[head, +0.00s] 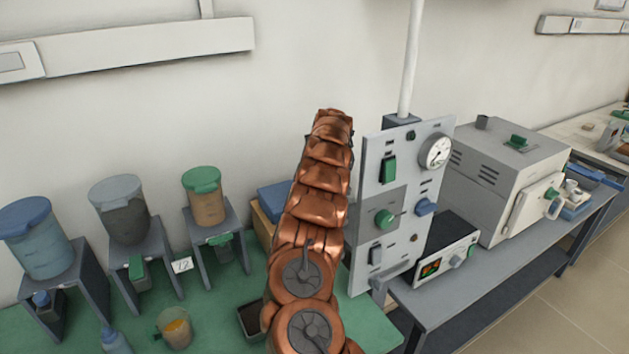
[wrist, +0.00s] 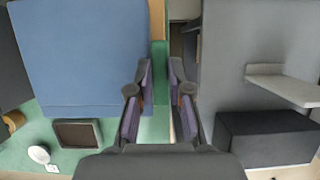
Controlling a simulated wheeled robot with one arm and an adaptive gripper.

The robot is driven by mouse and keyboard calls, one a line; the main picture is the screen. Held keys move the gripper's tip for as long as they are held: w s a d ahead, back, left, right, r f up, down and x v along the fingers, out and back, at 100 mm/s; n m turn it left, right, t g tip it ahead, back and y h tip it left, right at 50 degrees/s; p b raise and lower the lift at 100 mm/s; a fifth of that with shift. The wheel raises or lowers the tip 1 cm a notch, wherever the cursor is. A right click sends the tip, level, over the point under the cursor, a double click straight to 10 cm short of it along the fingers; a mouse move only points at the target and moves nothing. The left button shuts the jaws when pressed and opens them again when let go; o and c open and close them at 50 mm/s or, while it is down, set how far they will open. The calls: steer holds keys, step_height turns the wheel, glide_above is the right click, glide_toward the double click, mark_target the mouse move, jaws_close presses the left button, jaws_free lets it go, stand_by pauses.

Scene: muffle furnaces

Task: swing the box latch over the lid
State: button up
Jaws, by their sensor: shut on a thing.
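The box shows in the head view with its blue lid (head: 273,196) above a tan body (head: 263,225), partly hidden behind my arm. In the wrist view the blue lid (wrist: 85,50) fills the upper left and looks flat. My gripper (wrist: 161,78) is just right of the lid's edge, its two dark fingers close together. A narrow upright green piece (wrist: 160,62), which looks like the box latch, stands between the fingertips, and the gripper is shut on it. The fingers hide part of it. My gripper is hidden in the head view.
A dark tray (wrist: 78,134) lies on the green table below the lid. Lidded containers on stands, including one brown (head: 207,207), are at left.

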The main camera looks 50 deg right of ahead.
jaws_close()
steer(key=shift+w, duration=0.1)
steer(key=shift+m+h+b, duration=0.3)
steer(key=shift+m+b, duration=0.15)
steer(key=shift+m, duration=0.15)
steer(key=shift+f+m+g+h+b, duration=0.1)
steer(key=shift+m+g+h+b, duration=0.3)
steer(key=shift+m, duration=0.6)
steer(key=shift+m+h, duration=0.3)
steer(key=shift+m, duration=1)
steer(key=shift+g, duration=0.3)
steer(key=o, duration=0.8)
jaws_free()
steer(key=shift+c, duration=0.2)
